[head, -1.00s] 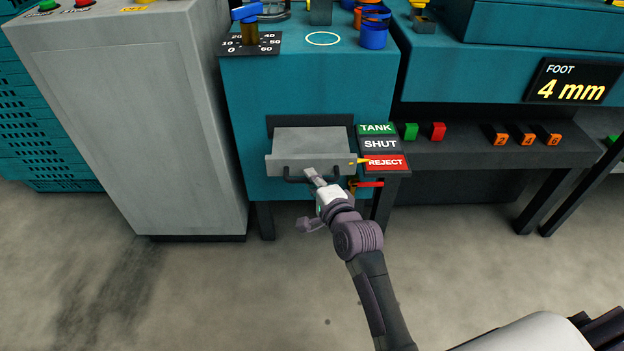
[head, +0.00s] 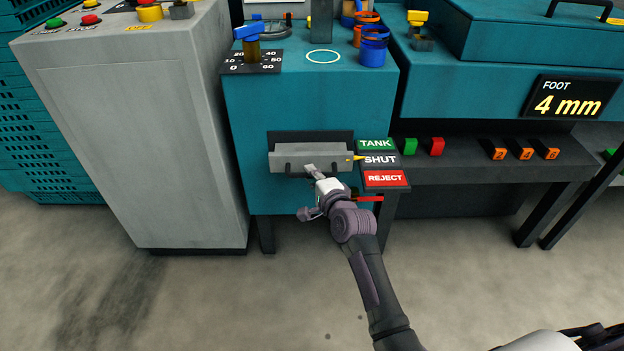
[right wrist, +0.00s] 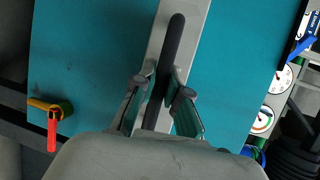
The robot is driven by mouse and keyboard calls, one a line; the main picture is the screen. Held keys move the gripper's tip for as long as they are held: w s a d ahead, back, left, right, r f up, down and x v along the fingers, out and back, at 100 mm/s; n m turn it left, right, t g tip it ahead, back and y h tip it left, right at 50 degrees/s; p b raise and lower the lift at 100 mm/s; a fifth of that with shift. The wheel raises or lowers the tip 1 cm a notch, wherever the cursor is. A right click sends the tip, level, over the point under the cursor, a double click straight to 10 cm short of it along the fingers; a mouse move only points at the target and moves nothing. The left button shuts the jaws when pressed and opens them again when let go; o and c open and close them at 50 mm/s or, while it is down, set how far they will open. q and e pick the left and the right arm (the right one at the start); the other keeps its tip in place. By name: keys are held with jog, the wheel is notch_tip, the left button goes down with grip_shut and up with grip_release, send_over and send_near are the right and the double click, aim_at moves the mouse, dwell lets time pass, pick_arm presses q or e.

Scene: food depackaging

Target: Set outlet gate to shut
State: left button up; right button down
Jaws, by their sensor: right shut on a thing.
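The outlet gate (head: 306,158) is a grey sliding drawer-like plate on the front of the teal machine. Its yellow pointer (head: 353,160) is level with the SHUT label (head: 381,160), between TANK (head: 376,144) above and REJECT (head: 385,178) below. My right gripper (head: 309,169) is at the gate's dark handle. In the right wrist view the handle (right wrist: 170,60) is a black bar running between the two fingers (right wrist: 163,95), which are shut on it. The far end of the bar is clear of the fingers. My left gripper is not in view.
A grey cabinet (head: 140,130) stands left of the teal machine (head: 240,110). A dark shelf with green, red and orange buttons (head: 470,155) is at the right. A red-handled valve (right wrist: 51,125) sits beside the gate. The floor in front is clear.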

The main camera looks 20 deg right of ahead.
jog(key=c, duration=1.2)
grip_release()
jog(key=shift+s, duration=0.1)
jog(key=v, duration=1.2)
